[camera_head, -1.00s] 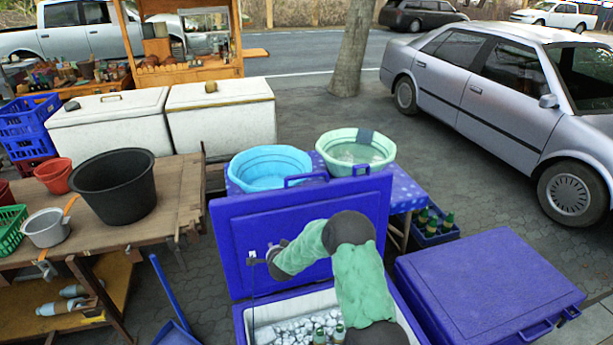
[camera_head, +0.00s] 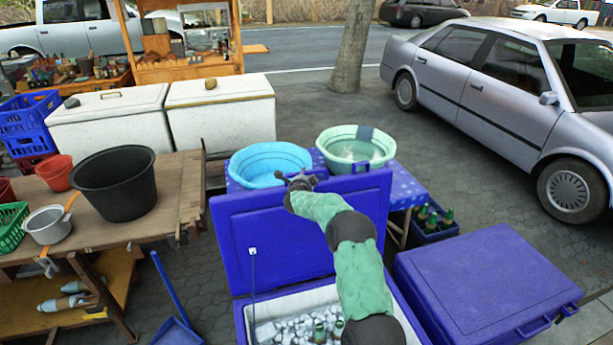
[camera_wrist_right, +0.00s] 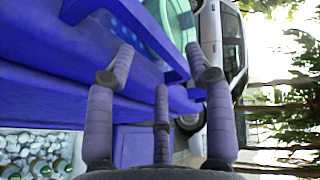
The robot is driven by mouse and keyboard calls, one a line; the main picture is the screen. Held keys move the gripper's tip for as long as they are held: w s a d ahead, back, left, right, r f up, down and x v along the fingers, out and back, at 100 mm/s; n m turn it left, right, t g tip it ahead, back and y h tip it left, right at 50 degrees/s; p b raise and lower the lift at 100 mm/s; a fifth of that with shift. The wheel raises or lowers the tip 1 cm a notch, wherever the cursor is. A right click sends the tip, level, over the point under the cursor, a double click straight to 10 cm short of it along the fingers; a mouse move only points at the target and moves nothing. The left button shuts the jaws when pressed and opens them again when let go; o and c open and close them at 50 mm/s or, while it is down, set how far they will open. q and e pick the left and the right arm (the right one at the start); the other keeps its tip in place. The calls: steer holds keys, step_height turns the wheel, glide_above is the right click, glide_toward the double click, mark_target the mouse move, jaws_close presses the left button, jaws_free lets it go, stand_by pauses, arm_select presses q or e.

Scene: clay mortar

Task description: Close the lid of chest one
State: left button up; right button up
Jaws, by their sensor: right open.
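The blue chest (camera_head: 240,322) at the bottom centre is open. Its blue lid (camera_head: 240,235) stands upright at the back, and a thin stay (camera_head: 253,290) shows at its left. Ice and green bottles (camera_head: 319,332) lie inside. My right arm reaches over the opening, and my right gripper (camera_head: 299,182) is at the lid's top edge, in front of the light-blue basin. In the right wrist view my gripper (camera_wrist_right: 163,62) is open, its fingers spread near the blue lid (camera_wrist_right: 60,85). I cannot tell whether they touch it. My left gripper is out of view.
A closed blue chest (camera_head: 490,280) stands to the right. Light-blue (camera_head: 268,163) and green (camera_head: 355,146) basins stand on a table just behind the lid. A wooden table (camera_head: 165,215) with a black tub (camera_head: 114,185) is at the left.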

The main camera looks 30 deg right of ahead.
mark_target(307, 174)
steer(key=shift+x, duration=2.65)
jaws_close()
